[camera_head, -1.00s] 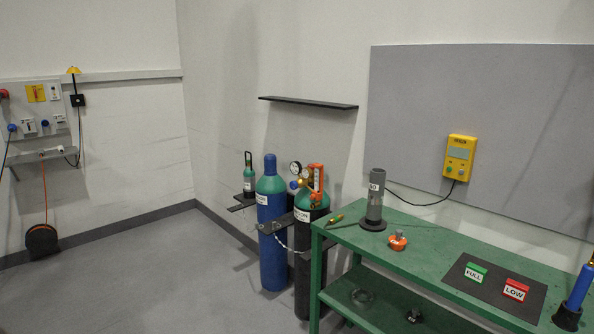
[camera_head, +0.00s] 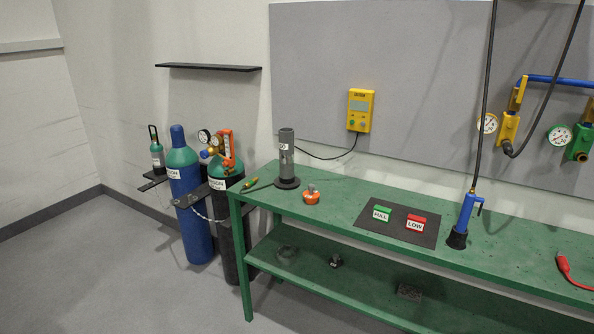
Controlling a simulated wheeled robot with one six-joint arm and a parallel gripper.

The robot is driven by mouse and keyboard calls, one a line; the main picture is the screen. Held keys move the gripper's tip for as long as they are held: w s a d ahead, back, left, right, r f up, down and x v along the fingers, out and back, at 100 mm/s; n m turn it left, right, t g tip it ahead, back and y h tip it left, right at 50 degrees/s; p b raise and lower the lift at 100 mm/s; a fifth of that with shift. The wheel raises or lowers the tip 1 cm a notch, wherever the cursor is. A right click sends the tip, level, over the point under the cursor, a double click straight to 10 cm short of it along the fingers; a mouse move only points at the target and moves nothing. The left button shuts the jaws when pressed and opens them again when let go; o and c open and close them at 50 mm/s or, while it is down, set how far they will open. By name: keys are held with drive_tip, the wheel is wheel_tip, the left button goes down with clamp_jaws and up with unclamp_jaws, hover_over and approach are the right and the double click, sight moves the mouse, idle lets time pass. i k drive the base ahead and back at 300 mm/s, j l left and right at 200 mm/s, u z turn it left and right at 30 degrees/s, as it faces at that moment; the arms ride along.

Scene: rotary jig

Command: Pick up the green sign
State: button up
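The green sign (camera_head: 381,213) is a small block with a white face reading FULL. It sits on a dark mat (camera_head: 366,223) on top of the green workbench (camera_head: 335,190). A red sign (camera_head: 416,222) reading LOW stands just to its right on the same mat. The two signs are apart. My gripper is not in view.
A grey cylinder stand (camera_head: 286,165) and an orange-based knob (camera_head: 311,195) stand left of the mat. A blue torch-like tool (camera_head: 465,215) with a hose stands to its right. Gas cylinders (camera_head: 188,200) stand beside the bench's left end. Floor at left is clear.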

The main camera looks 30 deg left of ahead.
sight(381, 213)
drive_tip(key=i+j, duration=0.15)
drive_tip(key=i, duration=0.7)
drive_tip(key=i+j+u, duration=0.15)
drive_tip(key=i, duration=0.7)
